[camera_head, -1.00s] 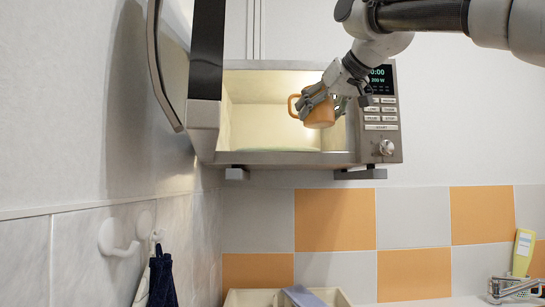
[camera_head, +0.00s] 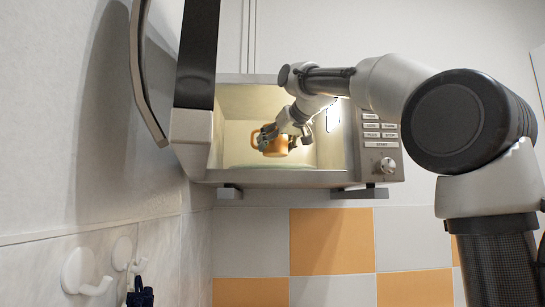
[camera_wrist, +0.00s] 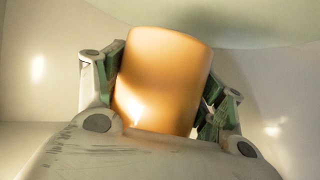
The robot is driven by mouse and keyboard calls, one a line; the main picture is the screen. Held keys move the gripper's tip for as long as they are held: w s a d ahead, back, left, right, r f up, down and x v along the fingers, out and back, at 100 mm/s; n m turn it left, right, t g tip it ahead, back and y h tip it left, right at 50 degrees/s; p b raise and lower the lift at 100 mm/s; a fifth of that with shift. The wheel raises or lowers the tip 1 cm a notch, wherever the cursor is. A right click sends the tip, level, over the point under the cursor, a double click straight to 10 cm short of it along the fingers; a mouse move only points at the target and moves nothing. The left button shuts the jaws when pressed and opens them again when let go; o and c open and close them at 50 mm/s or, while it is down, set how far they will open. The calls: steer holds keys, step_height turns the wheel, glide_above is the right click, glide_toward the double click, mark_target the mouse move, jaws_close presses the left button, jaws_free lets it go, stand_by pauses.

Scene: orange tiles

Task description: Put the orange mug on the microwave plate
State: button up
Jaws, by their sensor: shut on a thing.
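The orange mug (camera_head: 276,147) is inside the lit microwave, with its handle toward the left. My gripper (camera_head: 284,138) is shut on the mug's body and reaches in through the open front. In the wrist view the mug (camera_wrist: 163,80) sits between the two green-padded fingers of my gripper (camera_wrist: 165,90). The microwave plate (camera_head: 245,166) shows as a thin greenish edge at the cavity floor, below the mug. A pale green surface, likely the plate (camera_wrist: 250,20), also shows in the wrist view. I cannot tell whether mug and plate touch.
The microwave (camera_head: 265,180) is mounted on the wall on brackets, above grey and orange tiles. Its open door (camera_head: 195,90) stands at the left. The control panel (camera_head: 381,135) is to the right. White hooks (camera_head: 85,272) are on the left wall.

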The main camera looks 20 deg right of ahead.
mark_target(272, 156)
steer(key=shift+w, duration=0.25)
steer(key=shift+w+a+f, duration=0.1)
steer(key=shift+w+f, duration=0.1)
steer(key=shift+f, duration=0.45)
steer(key=shift+w+a+f, duration=0.1)
steer(key=shift+w+f, duration=0.05)
steer(key=shift+f, duration=0.9)
steer(key=shift+f, duration=0.3)
steer(key=o, duration=1.6)
steer(key=shift+r, duration=0.3)
steer(key=v, duration=1.2)
steer(key=shift+f, duration=0.1)
